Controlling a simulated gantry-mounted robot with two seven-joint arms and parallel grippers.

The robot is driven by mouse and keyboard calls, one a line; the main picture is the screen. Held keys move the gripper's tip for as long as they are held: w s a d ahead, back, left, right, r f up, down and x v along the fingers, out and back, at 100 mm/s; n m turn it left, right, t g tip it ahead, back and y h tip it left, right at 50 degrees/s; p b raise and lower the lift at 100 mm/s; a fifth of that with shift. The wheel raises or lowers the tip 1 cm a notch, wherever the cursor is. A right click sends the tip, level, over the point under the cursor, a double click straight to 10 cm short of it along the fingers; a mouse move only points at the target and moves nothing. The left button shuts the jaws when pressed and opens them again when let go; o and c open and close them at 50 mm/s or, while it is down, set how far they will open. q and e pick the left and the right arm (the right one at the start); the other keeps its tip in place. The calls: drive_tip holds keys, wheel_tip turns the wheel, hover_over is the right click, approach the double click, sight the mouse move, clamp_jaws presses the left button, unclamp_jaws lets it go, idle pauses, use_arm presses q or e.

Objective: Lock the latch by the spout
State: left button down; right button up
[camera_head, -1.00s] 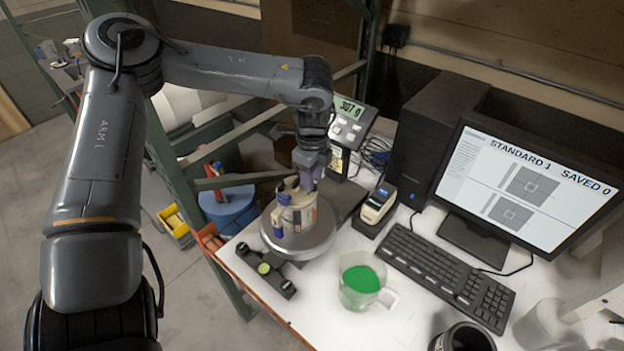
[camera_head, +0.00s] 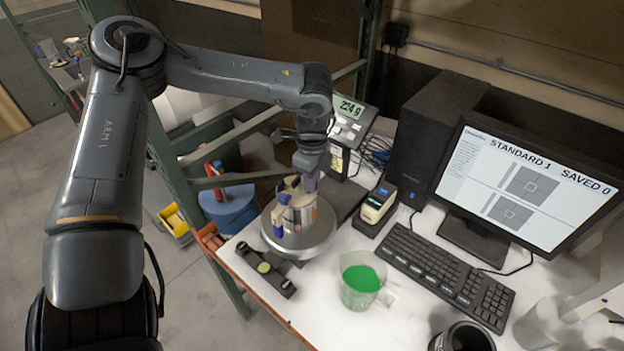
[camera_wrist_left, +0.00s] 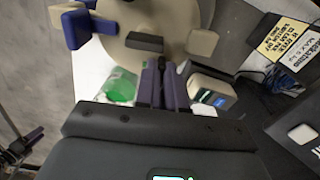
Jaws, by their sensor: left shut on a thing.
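A small container (camera_head: 302,216) with a beige lid stands upright on the round metal scale pan (camera_head: 316,238). In the left wrist view the lid (camera_wrist_left: 175,22) shows from above, with a dark bar in its middle and pale tabs at its rim. Blue blocks (camera_wrist_left: 75,28) stick out at its left side. My left gripper (camera_head: 309,180) comes down at the container's far right side. In the left wrist view its purple fingers (camera_wrist_left: 160,72) are shut at the lid's near edge, on what looks like a latch, mostly hidden between them. My right gripper is not in view.
A clear cup with green liquid (camera_head: 361,284) stands right of the scale. A black tool (camera_head: 266,268) lies at the table's front edge. A small device (camera_head: 376,205), keyboard (camera_head: 430,272) and monitor (camera_head: 525,190) stand to the right. The scale display (camera_head: 348,108) reads about 224 g.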

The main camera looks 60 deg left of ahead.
use_arm(q)
drive_tip(key=shift+m, duration=0.3)
drive_tip(key=m, duration=0.3)
drive_tip(key=shift+m+b, duration=0.4)
drive_tip(key=m, duration=0.3)
drive_tip(key=shift+m, duration=4.5)
idle(2.2)
